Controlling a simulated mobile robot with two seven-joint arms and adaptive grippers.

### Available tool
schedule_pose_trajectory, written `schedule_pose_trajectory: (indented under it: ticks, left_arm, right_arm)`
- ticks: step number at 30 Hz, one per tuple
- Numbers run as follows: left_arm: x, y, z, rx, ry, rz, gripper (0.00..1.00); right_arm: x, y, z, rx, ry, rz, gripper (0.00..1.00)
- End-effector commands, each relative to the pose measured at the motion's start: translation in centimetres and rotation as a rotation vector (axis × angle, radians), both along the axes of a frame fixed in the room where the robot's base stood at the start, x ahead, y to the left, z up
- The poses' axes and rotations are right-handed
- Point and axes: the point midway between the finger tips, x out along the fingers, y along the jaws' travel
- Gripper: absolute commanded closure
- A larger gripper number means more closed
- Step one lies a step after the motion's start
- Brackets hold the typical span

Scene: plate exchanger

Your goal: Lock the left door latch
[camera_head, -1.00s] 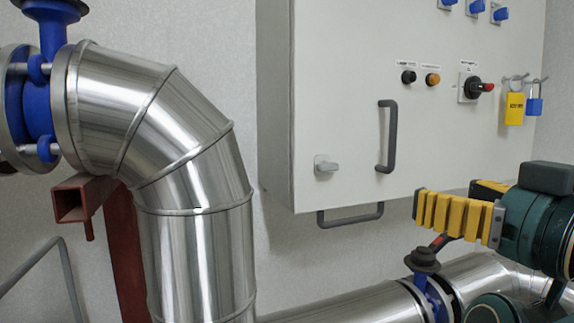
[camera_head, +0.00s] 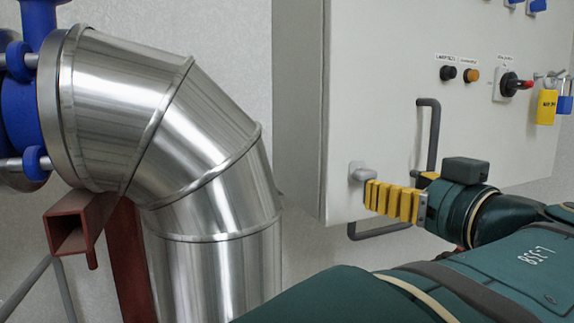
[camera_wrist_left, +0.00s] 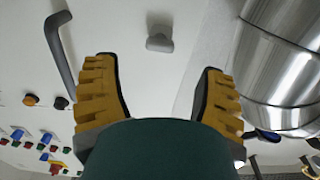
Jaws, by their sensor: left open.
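The left door latch (camera_head: 360,170) is a small light-grey handle near the lower left corner of the white cabinet door (camera_head: 375,80). It also shows in the left wrist view (camera_wrist_left: 160,42), lying roughly crosswise. My left gripper (camera_head: 368,193) has ribbed yellow fingers and is beside the latch in the head view, covering part of it. In the left wrist view the gripper (camera_wrist_left: 158,70) is open, with the latch ahead of the fingertips and centred between them. Nothing is between the fingers. Contact with the latch cannot be told. My right gripper is not in view.
A dark door handle (camera_head: 431,125) stands beside the latch, and a grey bar (camera_head: 380,230) runs below the cabinet. A large steel pipe elbow (camera_head: 190,130) is to the left. Buttons, a rotary switch (camera_head: 510,85) and padlocks (camera_head: 547,107) are at right.

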Motion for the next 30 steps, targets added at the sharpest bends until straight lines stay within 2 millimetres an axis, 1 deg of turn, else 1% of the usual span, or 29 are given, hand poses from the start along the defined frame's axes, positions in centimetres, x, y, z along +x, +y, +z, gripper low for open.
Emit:
schedule_pose_trajectory:
  ticks: [1,6,12,18,25,26,27,29,30]
  left_arm:
    - [1.1,0.5,0.3,0.002,0.002,0.004,0.29]
    - [4.0,1.5,0.4,0.003,0.001,0.003,0.29]
    - [6.2,2.3,0.2,0.001,0.001,0.001,0.29]
    - [7.0,2.5,0.1,0.000,0.000,0.000,0.29]
    - [7.0,2.5,0.0,0.000,0.000,0.000,0.29]
    - [7.0,2.5,0.0,0.000,0.000,0.000,0.35]
    - [7.0,2.5,0.0,0.000,0.000,0.000,0.49]
    - [7.0,2.5,0.0,0.000,0.000,0.000,0.70]
    - [7.0,2.5,0.0,0.000,0.000,0.000,0.84]
  right_arm:
    - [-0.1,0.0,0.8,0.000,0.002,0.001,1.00]
    - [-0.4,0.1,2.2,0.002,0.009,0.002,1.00]
    - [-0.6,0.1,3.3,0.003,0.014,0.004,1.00]
    - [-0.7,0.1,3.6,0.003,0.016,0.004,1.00]
    - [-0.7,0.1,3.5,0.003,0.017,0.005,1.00]
    - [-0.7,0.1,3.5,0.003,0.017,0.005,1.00]
    - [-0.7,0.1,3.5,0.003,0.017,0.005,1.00]
    - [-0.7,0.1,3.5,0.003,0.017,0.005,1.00]
    - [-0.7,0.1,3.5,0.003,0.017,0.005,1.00]
